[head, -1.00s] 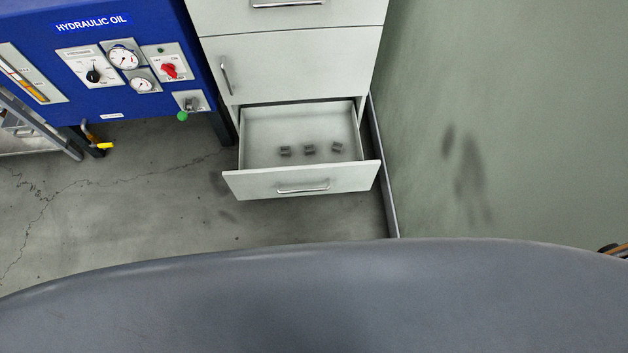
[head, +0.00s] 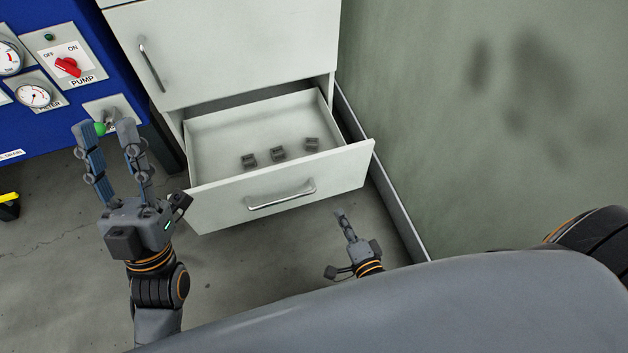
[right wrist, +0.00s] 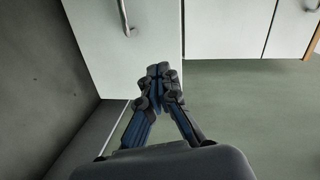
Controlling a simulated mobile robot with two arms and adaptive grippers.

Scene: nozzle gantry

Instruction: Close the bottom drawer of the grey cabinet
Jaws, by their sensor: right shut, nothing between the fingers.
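The bottom drawer (head: 285,176) of the grey cabinet (head: 230,55) is pulled out in the head view. Its bar handle (head: 282,194) is on the front panel, and several small dark blocks lie inside. My right gripper (head: 340,212) is low in front of the drawer front, right of the handle, fingers together and empty. Whether it touches the front is unclear. In the right wrist view its closed fingers (right wrist: 158,70) overlap a pale panel with a handle. My left gripper (head: 108,127) is open and empty, left of the drawer, fingers overlapping the blue unit.
The blue hydraulic unit (head: 55,125) with gauges and a red pump knob stands left of the cabinet. A green wall (head: 450,100) with a skirting strip (head: 385,190) runs close along the right. Bare floor (head: 250,265) lies in front of the drawer.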

